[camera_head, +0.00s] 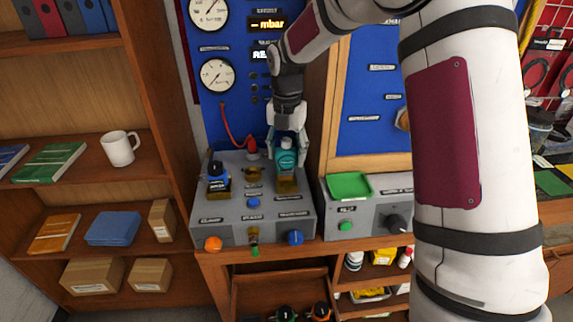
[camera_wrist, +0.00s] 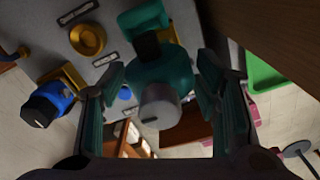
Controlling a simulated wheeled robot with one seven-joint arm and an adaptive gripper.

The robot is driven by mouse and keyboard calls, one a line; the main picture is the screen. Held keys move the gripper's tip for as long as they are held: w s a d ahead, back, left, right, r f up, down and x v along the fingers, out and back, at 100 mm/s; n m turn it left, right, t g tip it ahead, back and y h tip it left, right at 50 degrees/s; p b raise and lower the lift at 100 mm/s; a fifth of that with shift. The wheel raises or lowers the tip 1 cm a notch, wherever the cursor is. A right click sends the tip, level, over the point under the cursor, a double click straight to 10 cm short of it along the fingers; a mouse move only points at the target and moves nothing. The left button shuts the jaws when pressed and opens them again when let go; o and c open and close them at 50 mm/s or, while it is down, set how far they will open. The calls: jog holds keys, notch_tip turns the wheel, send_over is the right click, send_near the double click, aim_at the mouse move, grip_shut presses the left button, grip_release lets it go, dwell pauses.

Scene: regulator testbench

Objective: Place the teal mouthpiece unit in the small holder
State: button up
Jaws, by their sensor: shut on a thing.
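The teal mouthpiece unit (camera_head: 286,158) is between the fingers of my gripper (camera_head: 287,145), over the right part of the grey testbench box. It also shows in the wrist view (camera_wrist: 160,85), with its grey cap towards the camera, and my gripper (camera_wrist: 165,100) has a finger on each side of it. A small brass-coloured holder (camera_head: 287,184) is directly below the unit in the head view. Whether the unit's lower end touches or sits in this holder is hidden. A second holder at the left of the box carries a blue and black unit (camera_head: 218,175).
The grey box (camera_head: 240,230) has a brass ring (camera_head: 254,174), a red hose fitting (camera_head: 252,145) and knobs close to my gripper. A green tray (camera_head: 348,186) stands at the right on another grey unit. The blue gauge panel (camera_head: 237,110) rises behind.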

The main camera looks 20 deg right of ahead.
aim_at(287, 165)
jog(key=shift+f, duration=1.95)
jog(key=shift+f, duration=0.1)
jog(key=o, duration=1.3)
jog(key=shift+f, duration=0.1)
jog(key=shift+o, duration=0.2)
